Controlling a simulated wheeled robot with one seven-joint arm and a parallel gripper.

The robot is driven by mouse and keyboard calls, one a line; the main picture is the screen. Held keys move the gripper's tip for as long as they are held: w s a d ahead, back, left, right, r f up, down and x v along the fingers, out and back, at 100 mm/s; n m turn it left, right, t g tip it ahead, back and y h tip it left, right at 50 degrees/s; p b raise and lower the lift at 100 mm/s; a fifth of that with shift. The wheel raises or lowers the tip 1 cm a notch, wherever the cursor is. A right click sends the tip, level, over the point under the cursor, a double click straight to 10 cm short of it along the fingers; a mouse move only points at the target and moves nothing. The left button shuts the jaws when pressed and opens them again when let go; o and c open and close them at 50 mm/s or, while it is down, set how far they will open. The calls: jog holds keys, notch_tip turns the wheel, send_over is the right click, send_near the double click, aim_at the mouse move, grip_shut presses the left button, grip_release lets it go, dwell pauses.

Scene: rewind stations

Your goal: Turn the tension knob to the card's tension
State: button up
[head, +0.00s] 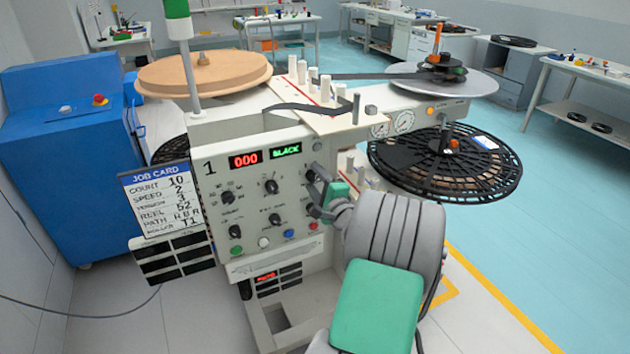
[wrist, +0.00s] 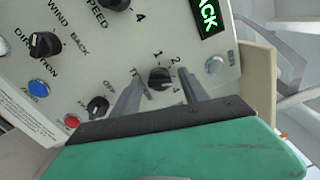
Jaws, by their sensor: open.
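The job card (head: 157,203) hangs left of the panel and its tension line appears to read 3. In the wrist view a black tension knob (wrist: 160,77) on the cream panel has a scale around it with 1, 2 and 4 legible; its label is partly covered. My gripper (wrist: 159,86) is open, with one finger on each side of this knob; contact cannot be told. The knob's pointer setting is too small to read surely.
The station panel (head: 255,205) carries other knobs, such as the speed knob (head: 271,186), and coloured buttons along its bottom. A black reel (head: 445,165) stands out to the right.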

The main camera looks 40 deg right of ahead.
jog(key=v, duration=0.7)
jog(key=shift+s+b, duration=0.4)
jog(key=shift+a, duration=0.15)
